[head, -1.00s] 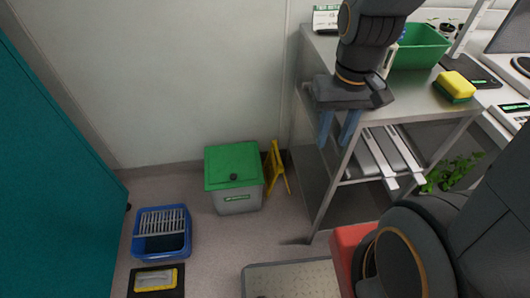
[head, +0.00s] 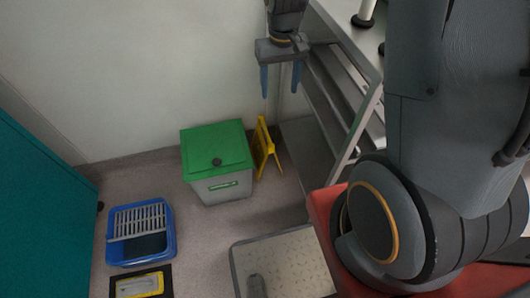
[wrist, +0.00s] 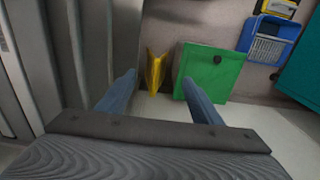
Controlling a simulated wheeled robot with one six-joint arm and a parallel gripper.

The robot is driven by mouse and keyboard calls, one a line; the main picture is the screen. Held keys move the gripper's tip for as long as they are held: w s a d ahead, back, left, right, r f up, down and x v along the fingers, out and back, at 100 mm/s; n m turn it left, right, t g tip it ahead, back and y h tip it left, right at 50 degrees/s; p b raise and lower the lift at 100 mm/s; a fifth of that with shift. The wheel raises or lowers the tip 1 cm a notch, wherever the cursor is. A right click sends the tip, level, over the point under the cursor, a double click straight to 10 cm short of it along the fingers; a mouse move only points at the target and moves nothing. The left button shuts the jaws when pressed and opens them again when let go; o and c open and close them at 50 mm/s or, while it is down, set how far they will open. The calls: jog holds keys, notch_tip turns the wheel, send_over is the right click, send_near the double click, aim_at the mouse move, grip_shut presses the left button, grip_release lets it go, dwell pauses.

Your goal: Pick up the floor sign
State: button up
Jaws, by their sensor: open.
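The yellow floor sign (head: 265,148) stands upright on the floor between the green-lidded bin and the metal shelf unit, close to the wall. In the wrist view the floor sign (wrist: 155,72) shows between my two fingers, farther off than their tips. My gripper (head: 281,82) is open and empty, pointing down, above the sign and apart from it. Its blue fingers (wrist: 156,90) also show in the wrist view.
The grey bin with a green lid (head: 217,150) stands right beside the sign on its left. The metal shelf unit (head: 345,105) is on the right.

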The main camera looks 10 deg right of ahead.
jog(key=b, duration=0.9)
send_over(265, 129)
jog(key=s, duration=0.6)
notch_tip(265, 129, down, 21)
jog(key=w+f+b, duration=0.2)
jog(key=f, duration=0.3)
jog(key=w+f+b, duration=0.2)
jog(key=f, duration=0.3)
jog(key=w+f+b, duration=0.2)
jog(key=f, duration=0.4)
notch_tip(265, 129, down, 7)
jog(key=b, duration=0.2)
jog(key=shift+s, duration=0.35)
jog(key=shift+d, duration=0.1)
jog(key=shift+c, duration=0.3)
grip_shut()
